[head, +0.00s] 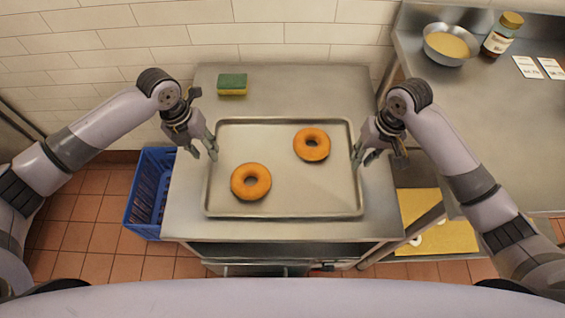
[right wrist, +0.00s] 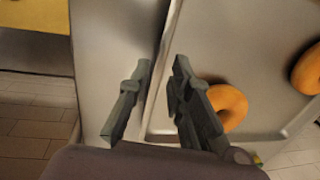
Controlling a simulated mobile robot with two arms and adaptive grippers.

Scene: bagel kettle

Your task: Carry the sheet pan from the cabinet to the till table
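The sheet pan (head: 300,195) lies flat on the steel cabinet top (head: 300,85) with two ring-shaped bagels on it, one front left (head: 251,181) and one back right (head: 312,144). My left gripper (head: 205,152) is at the pan's left rim, its fingers apart. My right gripper (head: 364,160) is at the right rim. In the right wrist view my right gripper (right wrist: 160,105) has its fingers well apart, one outside the rim and one over the inside of the sheet pan (right wrist: 250,60). Whether either gripper touches the rim cannot be told.
A green and yellow sponge (head: 232,85) lies behind the pan. A blue crate (head: 150,195) stands on the floor at left. The steel table (head: 480,120) at right holds a bowl (head: 450,44), a jar (head: 502,34) and cards (head: 540,68) at the back; its nearer top is clear.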

